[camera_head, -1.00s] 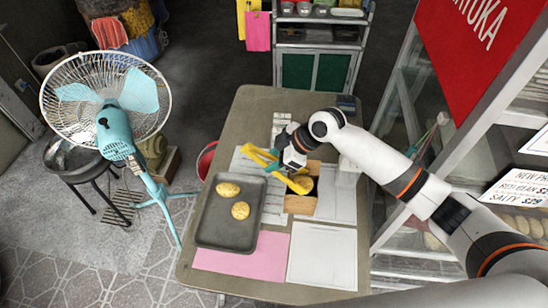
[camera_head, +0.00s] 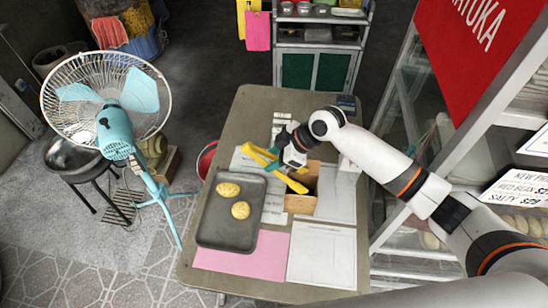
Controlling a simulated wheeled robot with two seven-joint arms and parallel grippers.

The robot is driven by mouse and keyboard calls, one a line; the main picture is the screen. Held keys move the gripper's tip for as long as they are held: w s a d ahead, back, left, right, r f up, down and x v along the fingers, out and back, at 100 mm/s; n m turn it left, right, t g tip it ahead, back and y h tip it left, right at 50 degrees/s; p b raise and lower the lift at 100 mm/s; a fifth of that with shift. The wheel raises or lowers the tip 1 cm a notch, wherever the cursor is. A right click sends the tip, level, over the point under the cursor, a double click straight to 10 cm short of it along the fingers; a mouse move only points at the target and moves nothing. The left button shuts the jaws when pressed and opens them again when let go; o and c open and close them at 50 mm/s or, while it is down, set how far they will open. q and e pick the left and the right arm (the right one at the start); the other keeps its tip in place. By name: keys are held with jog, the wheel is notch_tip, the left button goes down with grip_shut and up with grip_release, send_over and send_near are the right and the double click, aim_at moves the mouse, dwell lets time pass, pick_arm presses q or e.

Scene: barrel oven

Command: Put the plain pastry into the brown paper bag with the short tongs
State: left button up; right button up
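My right gripper (camera_head: 283,156) is shut on the yellow short tongs (camera_head: 262,153), above the table. The tongs slant down to the right, and their tips reach the opening of the brown paper bag (camera_head: 300,204). No pastry shows between the tips, and the inside of the bag is dark and partly hidden by the tongs and gripper. Two golden pastries, an upper one (camera_head: 228,189) and a lower one (camera_head: 241,210), lie on the dark tray (camera_head: 225,241) left of the bag. I cannot tell which is plain. My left gripper is not in view.
The tray and bag stand on a grey-brown table (camera_head: 255,103) with paper sheets (camera_head: 322,255) and a pink sheet (camera_head: 258,257). A teal fan (camera_head: 122,122) stands to the left. A glass display case with a red sign (camera_head: 483,35) is at the right.

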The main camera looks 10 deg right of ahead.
notch_tip(320, 180, up, 9)
jog(key=p, duration=0.7)
jog(key=shift+r, duration=0.2)
